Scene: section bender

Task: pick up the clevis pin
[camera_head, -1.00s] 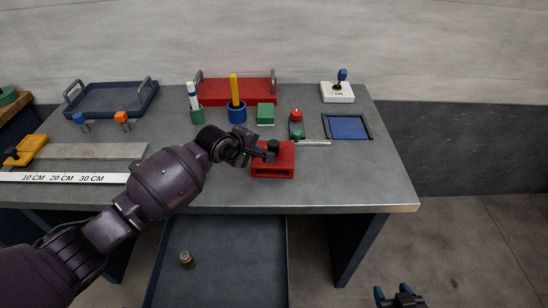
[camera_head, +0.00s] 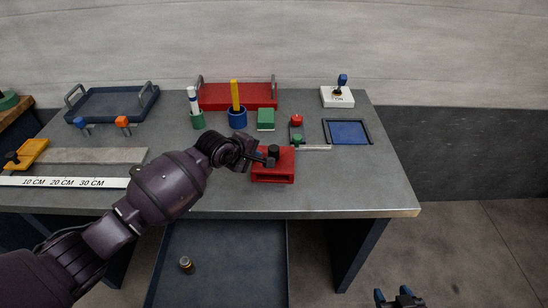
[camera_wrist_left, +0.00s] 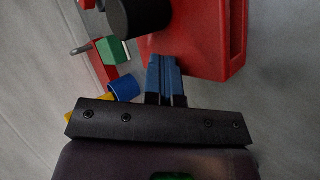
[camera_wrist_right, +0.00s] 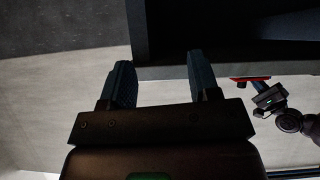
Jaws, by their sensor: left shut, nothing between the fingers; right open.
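I cannot tell for sure which thing is the clevis pin. A black round-headed piece (camera_head: 273,151) stands on the red block (camera_head: 273,175) near the table's front edge. The black piece also shows in the left wrist view (camera_wrist_left: 140,15), beside the red block (camera_wrist_left: 215,45). My left gripper (camera_head: 268,161) is at the red block, just left of the black piece. Its blue fingers (camera_wrist_left: 164,62) are together with nothing between them, over the block's edge. My right gripper (camera_head: 400,293) is open and empty, low in front of the table's right side; its spread fingers show in the right wrist view (camera_wrist_right: 158,72).
Behind stand a blue cup (camera_head: 237,117) with a yellow stick, a green block (camera_head: 266,119) and a red tray (camera_head: 240,97). A blue-lined frame (camera_head: 347,132) lies right. An open drawer (camera_head: 230,270) below holds a small dark cylinder (camera_head: 186,264). The table's front right is clear.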

